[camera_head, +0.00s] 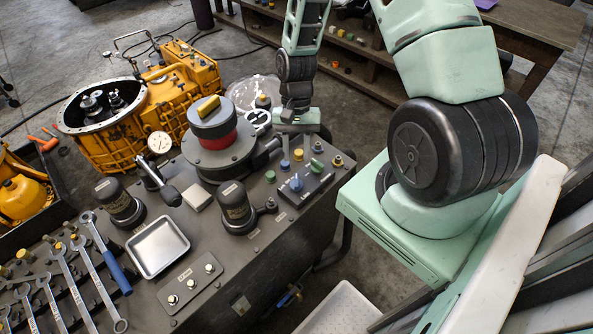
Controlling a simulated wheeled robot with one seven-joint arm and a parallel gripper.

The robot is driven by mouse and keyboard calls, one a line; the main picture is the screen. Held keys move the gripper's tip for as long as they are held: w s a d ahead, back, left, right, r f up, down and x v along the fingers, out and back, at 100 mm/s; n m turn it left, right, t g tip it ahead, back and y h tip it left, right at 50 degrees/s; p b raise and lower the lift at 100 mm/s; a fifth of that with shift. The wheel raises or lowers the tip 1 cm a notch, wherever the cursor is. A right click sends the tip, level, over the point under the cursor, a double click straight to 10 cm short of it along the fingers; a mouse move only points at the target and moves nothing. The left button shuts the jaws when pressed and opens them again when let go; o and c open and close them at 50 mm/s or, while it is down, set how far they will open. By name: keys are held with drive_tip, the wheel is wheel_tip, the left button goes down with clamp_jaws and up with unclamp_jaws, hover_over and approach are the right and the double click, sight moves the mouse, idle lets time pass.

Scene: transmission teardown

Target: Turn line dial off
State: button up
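A dark control box (312,190) sits on the right end of the grey workbench. A blue dial (296,183) with a pointer stands on its top, and small white lettering is beside it, too small to read surely. A green knob (317,166) is on the same box, behind the dial. My gripper (296,147) hangs down behind and above the box, apart from the blue dial.
A round housing with a red band and yellow handle (209,107) stands left of my gripper. A black cylinder (236,203) stands left of the box. Small yellow-topped posts (337,161) are near the box. A metal tray (158,248) and wrenches (99,252) lie at front left.

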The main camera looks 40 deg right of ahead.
sight(296, 179)
drive_tip(key=p+x, duration=0.1)
drive_tip(key=x, duration=0.6)
drive_tip(key=shift+f+p, duration=0.2)
drive_tip(key=shift+p, duration=0.2)
clamp_jaws()
